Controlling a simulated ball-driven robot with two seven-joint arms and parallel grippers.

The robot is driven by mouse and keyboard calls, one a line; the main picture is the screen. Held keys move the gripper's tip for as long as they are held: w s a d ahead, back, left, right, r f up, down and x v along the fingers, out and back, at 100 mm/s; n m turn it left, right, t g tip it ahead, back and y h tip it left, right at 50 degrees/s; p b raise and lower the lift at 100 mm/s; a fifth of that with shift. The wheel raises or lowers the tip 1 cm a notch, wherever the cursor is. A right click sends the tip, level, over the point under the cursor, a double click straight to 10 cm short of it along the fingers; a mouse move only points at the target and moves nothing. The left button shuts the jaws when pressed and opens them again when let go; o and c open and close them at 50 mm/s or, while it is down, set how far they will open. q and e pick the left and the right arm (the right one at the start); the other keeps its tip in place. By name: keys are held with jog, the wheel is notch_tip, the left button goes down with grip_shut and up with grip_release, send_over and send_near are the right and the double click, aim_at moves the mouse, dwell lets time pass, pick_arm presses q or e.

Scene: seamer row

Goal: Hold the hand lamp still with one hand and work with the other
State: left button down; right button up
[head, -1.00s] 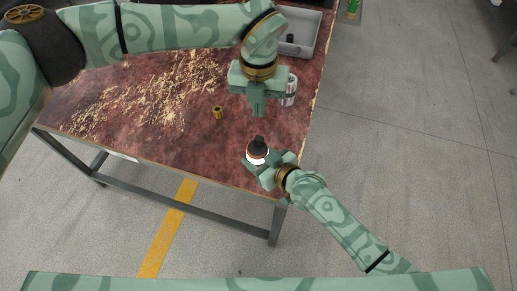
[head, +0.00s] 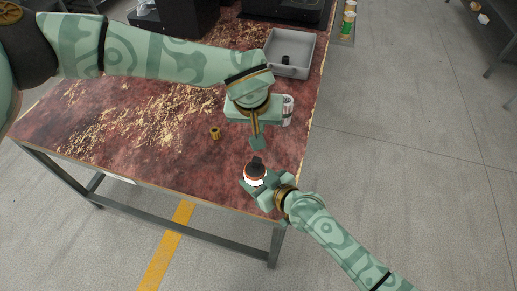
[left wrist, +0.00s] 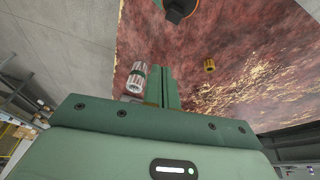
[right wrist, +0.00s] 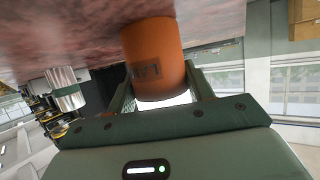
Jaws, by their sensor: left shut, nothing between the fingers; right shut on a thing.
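The hand lamp (head: 254,173) stands upright at the table's near right corner, with a dark top and a white and orange body. In the right wrist view, its orange body (right wrist: 152,55) with partly readable dark lettering sits between the fingers of my right gripper (right wrist: 160,90), shut on it. The right gripper (head: 257,183) reaches it from the lower right. My left gripper (head: 257,143) is shut and empty, pointing down just behind the lamp, apart from it as far as I can tell. In the left wrist view the lamp (left wrist: 178,10) is cut off at the top edge.
A grey tray (head: 306,58) holding a dark piece sits at the back right. Yellowish shavings (head: 150,125) cover the table's left part.

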aim_at(255, 163)
pick_arm(q)
jog(key=m, duration=0.2)
jog(key=shift+d+m, duration=0.1)
jog(key=shift+m, duration=0.2)
notch_tip(255, 163, down, 9)
jog(key=shift+s+f, duration=0.2)
jog(key=shift+s, duration=0.1)
dwell(0.5)
jog(key=shift+s+a, duration=0.35)
jog(key=shift+s, duration=0.45)
jog(key=shift+s+a, duration=0.35)
jog(key=shift+s, duration=0.45)
